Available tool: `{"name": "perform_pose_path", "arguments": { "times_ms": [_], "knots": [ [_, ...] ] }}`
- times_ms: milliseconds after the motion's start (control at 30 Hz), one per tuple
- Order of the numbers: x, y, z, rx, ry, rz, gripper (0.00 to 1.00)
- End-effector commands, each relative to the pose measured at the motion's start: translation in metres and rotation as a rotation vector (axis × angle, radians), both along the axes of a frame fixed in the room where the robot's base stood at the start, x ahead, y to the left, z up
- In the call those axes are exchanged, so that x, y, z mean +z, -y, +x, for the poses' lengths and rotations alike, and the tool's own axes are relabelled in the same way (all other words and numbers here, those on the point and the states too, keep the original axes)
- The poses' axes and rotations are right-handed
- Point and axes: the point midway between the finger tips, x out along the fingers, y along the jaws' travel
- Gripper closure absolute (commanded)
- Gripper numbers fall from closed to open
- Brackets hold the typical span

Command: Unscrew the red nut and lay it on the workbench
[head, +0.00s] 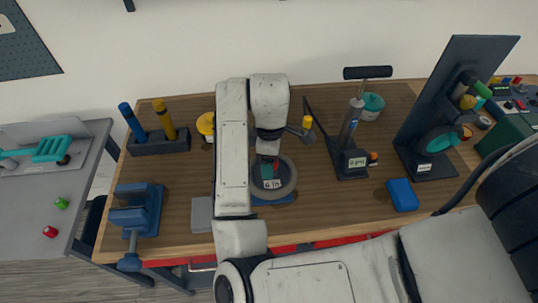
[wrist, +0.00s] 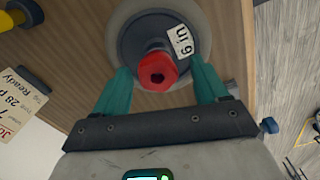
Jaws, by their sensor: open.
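The red nut (wrist: 157,72) sits on the hub of a small wheel (wrist: 133,15) with a grey tyre, which carries a label reading "6 in". My gripper (wrist: 161,78) has teal fingers, open on either side of the nut; gaps show between the fingers and the nut. In the head view, the wheel (head: 287,184) lies on a blue stand on the wooden workbench (head: 330,215), with my gripper (head: 268,166) right over it. The nut is mostly hidden there by my gripper.
A blue vise (head: 137,210) and a grey block (head: 202,214) stand left of the wheel. A pump (head: 350,150), a blue box (head: 402,195) and a dark upright panel (head: 450,100) stand to the right. A side table (head: 80,160) holds small red and green pieces.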

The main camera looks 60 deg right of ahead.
Motion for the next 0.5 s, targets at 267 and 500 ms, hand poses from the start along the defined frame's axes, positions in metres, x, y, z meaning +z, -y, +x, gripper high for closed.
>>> {"name": "perform_pose_path", "arguments": {
  "times_ms": [267,500],
  "knots": [
    [0.018,0.000,0.002,-0.003,0.006,0.001,0.27],
    [0.060,-0.001,0.002,-0.003,0.007,0.003,0.27]
  ]
}}
